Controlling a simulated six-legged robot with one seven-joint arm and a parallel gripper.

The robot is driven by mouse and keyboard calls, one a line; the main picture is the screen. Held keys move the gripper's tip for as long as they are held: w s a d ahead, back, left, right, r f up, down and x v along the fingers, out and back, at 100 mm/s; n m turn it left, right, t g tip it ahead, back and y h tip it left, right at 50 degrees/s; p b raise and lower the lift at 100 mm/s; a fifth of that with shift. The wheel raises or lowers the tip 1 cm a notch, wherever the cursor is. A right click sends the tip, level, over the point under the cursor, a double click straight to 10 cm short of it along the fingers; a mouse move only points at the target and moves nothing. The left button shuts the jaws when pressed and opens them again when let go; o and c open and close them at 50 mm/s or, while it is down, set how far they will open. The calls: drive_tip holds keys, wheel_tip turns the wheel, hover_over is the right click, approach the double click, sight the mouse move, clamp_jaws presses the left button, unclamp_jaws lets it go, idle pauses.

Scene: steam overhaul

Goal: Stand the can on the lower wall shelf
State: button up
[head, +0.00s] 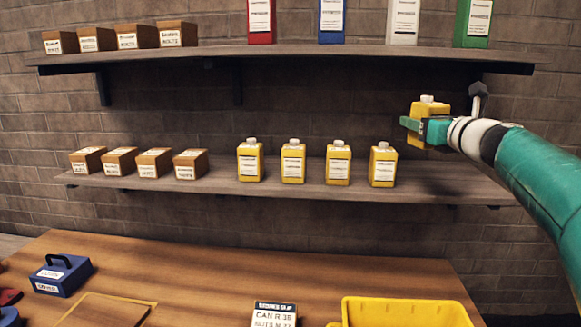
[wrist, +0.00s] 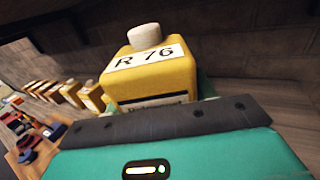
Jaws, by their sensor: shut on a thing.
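My gripper (head: 424,125) is shut on a yellow can (head: 430,107) with a pale cap. In the wrist view the can (wrist: 150,80) shows a white label reading "R 76". The can is in the air above the right part of the lower wall shelf (head: 225,181), to the right of the standing cans. It looks about upright in the head view. Several similar yellow cans (head: 293,162) stand in a row on the lower shelf. The shelf's right end, below my gripper, is bare.
Small brown boxes (head: 150,163) stand on the lower shelf's left. The upper shelf (head: 290,57) overhead holds boxes and coloured containers. Below, a wooden table (head: 200,255) holds a yellow bin (head: 405,312), a sign (head: 274,314) and a blue handled box (head: 62,275).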

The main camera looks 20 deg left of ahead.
drive_tip(key=shift+s+r, duration=0.2)
drive_tip(key=w+d+f, duration=0.2)
drive_tip(key=w+f, duration=0.1)
drive_tip(key=w+d+f, duration=0.3)
drive_tip(key=w, duration=0.1)
drive_tip(key=w+d+f, duration=0.3)
drive_tip(key=shift+w, duration=0.15)
drive_tip(key=shift+w+f, duration=0.15)
drive_tip(key=shift+f, duration=0.05)
drive_tip(key=shift+w+d+f, duration=0.15)
drive_tip(key=shift+f, duration=0.8)
drive_tip(key=shift+w+d+f, duration=0.1)
drive_tip(key=shift+f, duration=0.8)
drive_tip(key=shift+f, duration=0.15)
drive_tip(key=o, duration=1.2)
